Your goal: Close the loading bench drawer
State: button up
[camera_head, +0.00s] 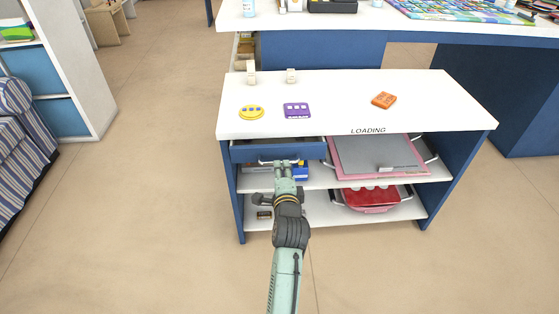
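The loading bench (350,105) has a white top marked LOADING and blue side panels. Its blue drawer (245,154) is under the left part of the top. A narrow dark gap shows above the drawer front, so it looks slightly open. A light bar handle (266,162) runs along the front. My gripper (287,163) is at the drawer front, over the middle of the handle, and hides part of it. The fingertips are too small to tell whether they are open or shut, or whether they touch the handle.
On the bench top lie a yellow round piece (251,112), a purple square piece (297,110) and an orange piece (384,99). A grey slab on a pink tray (375,160) and a red item (370,197) fill the right shelves. Floor in front is clear.

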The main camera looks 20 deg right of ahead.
jog(key=x, duration=0.5)
grip_shut()
dwell(0.7)
